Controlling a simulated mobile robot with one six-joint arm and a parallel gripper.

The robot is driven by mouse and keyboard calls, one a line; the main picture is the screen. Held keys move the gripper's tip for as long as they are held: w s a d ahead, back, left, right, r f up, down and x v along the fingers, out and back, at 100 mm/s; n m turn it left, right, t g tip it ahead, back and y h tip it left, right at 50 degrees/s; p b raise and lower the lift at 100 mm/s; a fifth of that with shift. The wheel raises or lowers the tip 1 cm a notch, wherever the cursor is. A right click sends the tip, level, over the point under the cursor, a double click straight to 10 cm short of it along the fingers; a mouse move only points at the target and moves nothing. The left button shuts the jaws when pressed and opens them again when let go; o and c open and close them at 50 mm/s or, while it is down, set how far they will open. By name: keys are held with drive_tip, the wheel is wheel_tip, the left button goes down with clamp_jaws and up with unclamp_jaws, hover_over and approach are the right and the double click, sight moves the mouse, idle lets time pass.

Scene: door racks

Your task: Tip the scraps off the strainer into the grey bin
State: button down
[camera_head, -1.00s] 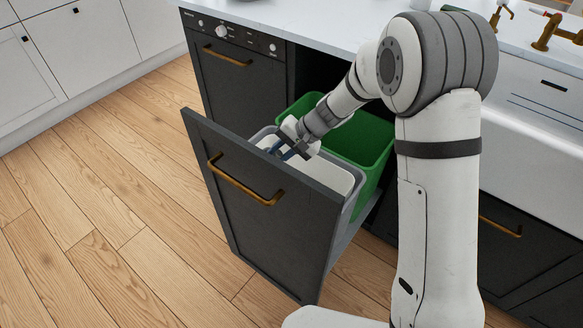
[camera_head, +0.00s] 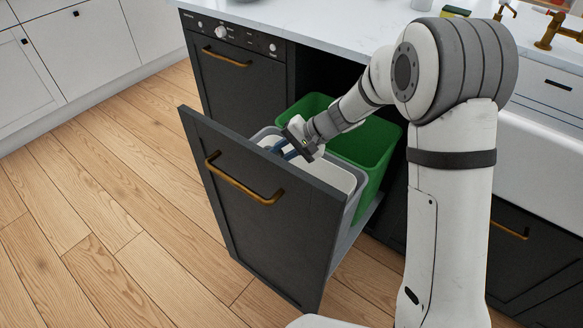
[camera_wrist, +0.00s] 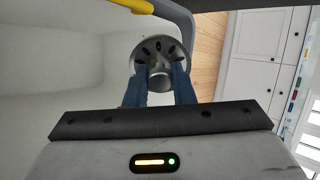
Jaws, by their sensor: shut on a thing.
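The strainer (camera_wrist: 158,52) is a small grey metal disc with dark slots and a central stub, held between the blue fingers of my gripper (camera_wrist: 160,84). No scraps can be made out on the part that shows. The grey bin (camera_head: 262,133) stands in the pulled-out drawer, just behind its front panel. My gripper (camera_head: 289,151) is over its opening; the strainer is hard to make out in the head view. The wrist view shows the pale inside of the bin (camera_wrist: 50,70), with the strainer close to the rim (camera_wrist: 181,20).
A green bin (camera_head: 371,145) stands behind the grey one. The dark drawer front (camera_head: 255,215) has a brass handle (camera_head: 243,183). The worktop (camera_head: 300,22) is behind and above. Wooden floor (camera_head: 110,210) lies open to the left. A yellow piece (camera_wrist: 137,5) shows at the wrist view's top.

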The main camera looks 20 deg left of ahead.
drive_tip(key=shift+d+r+g+y+b, duration=0.1)
drive_tip(key=shift+d+g+y+b, duration=0.05)
drive_tip(key=shift+y+b, duration=1.15)
drive_tip(key=shift+d+g+y+b, duration=0.15)
drive_tip(key=shift+y+b, duration=0.85)
drive_tip(key=shift+b, duration=0.6)
drive_tip(key=shift+w+d+y+b, duration=0.1)
drive_tip(key=shift+d+y+b, duration=0.65)
drive_tip(key=shift+b, duration=1.35)
drive_tip(key=shift+y+b, duration=0.95)
drive_tip(key=shift+b, duration=0.7)
drive_tip(key=shift+r+g+y+b, duration=0.3)
drive_tip(key=shift+r+y+b, duration=0.5)
drive_tip(key=shift+b, duration=0.15)
drive_tip(key=shift+r, duration=0.3)
drive_tip(key=shift+r+y, duration=0.35)
drive_tip(key=shift+y, duration=0.05)
drive_tip(key=shift+d+r+y+b, duration=0.1)
drive_tip(key=shift+r+y+b, duration=0.25)
drive_tip(key=shift+r, duration=0.3)
drive_tip(key=shift+r+y, duration=0.45)
drive_tip(key=shift+r, duration=0.2)
